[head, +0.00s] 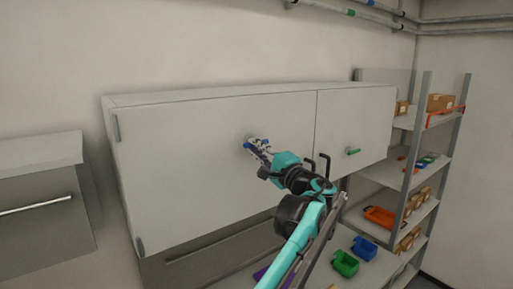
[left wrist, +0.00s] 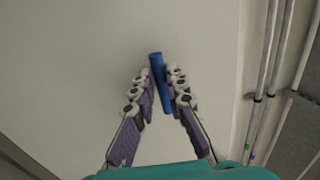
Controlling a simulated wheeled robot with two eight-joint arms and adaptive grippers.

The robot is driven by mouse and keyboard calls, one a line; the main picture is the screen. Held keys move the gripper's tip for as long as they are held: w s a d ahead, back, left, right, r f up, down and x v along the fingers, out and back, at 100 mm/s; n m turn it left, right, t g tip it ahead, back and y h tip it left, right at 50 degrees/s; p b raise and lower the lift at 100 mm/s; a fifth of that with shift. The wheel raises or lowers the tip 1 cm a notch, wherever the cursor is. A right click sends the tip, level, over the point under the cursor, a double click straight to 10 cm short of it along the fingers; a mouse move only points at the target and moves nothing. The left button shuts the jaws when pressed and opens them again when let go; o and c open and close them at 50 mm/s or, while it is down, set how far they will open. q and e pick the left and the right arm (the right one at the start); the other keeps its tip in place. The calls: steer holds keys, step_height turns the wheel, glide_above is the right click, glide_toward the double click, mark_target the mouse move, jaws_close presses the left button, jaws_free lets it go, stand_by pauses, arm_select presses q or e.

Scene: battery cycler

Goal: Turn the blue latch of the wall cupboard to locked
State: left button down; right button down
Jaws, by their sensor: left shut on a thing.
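The wall cupboard (head: 200,165) is a wide grey-white box with two doors, both flush with the front. The blue latch (left wrist: 157,66) is a short bar on the larger left door. In the left wrist view it runs nearly along the picture's height, tilted slightly. My left gripper (head: 256,148) is at that door, its fingers closed around the latch. The left wrist view shows the purple-padded fingers (left wrist: 160,88) on either side of the bar. In the head view the gripper hides most of the latch. My right gripper is in neither view.
A green latch (head: 353,151) sits on the smaller right door. A shelf rack (head: 432,130) with boxes and bins stands at the right. Blue (head: 364,248) and green (head: 345,263) bins lie below the cupboard. A grey cabinet (head: 40,155) is at the left.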

arm_select(q)
steer(key=shift+f, duration=0.1)
stand_by(0.4)
steer(key=c, duration=1.5)
jaws_free()
steer(key=shift+c, duration=0.2)
steer(key=v, duration=1.2)
steer(key=shift+f, duration=0.1)
